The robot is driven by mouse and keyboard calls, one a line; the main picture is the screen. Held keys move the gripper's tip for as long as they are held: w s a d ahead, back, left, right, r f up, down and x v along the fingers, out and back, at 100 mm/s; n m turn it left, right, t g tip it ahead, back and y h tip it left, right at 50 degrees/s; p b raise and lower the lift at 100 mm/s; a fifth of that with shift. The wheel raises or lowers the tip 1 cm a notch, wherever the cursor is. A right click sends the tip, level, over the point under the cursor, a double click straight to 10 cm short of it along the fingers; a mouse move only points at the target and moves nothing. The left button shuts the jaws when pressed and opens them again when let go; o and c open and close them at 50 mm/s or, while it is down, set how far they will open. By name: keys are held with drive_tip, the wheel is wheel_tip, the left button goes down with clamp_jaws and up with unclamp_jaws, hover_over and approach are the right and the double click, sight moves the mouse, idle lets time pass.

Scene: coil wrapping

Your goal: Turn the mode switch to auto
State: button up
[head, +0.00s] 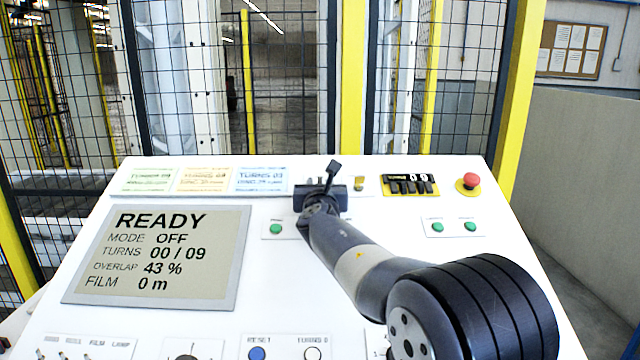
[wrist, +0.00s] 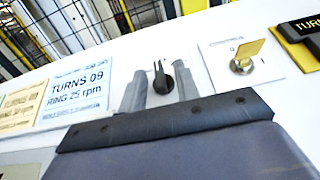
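A black rotary switch (wrist: 160,82) with a raised handle sits on the white panel, and I take it as the mode switch. In the wrist view its handle points roughly upward; its label is mostly hidden. My gripper (wrist: 161,92) is open, with one grey finger on each side of the switch. I cannot tell whether either finger touches it. In the head view my gripper (head: 327,180) is at the panel's upper middle and hides most of the switch. The screen (head: 160,256) reads READY, MODE OFF, TURNS 00 / 09.
A brass key switch (wrist: 243,62) is right of the rotary switch. Farther right are a counter (head: 410,185) and a red emergency button (head: 470,181). A green button (head: 276,229) lies below left. Three paper cards line the upper left. Fencing stands behind the panel.

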drive_tip(key=shift+c, duration=0.5)
drive_tip(key=shift+f, duration=0.1)
clamp_jaws()
drive_tip(key=shift+a+m+h+p, duration=0.1)
drive_tip(key=shift+m+h+p, duration=0.3)
drive_tip(key=shift+h+p, duration=0.15)
drive_tip(key=m+h+p, duration=0.2)
drive_tip(key=m+g+h+p, duration=0.1)
drive_tip(key=shift+a+h+p, duration=0.25)
drive_tip(key=shift+p, duration=0.1)
drive_tip(key=m+g+h+p, duration=0.1)
drive_tip(key=m+h+p, duration=0.1)
drive_tip(key=m, duration=0.1)
drive_tip(key=m+g+h+p, duration=0.2)
drive_tip(key=m+h+p, duration=0.1)
drive_tip(key=shift+w+a, duration=0.1)
drive_tip(key=shift+a, duration=0.05)
drive_tip(key=shift+m+g+h+p, duration=0.5)
drive_tip(key=shift+m+g+p, duration=0.1)
drive_tip(key=shift+m+p, duration=0.1)
drive_tip(key=shift+f, duration=0.1)
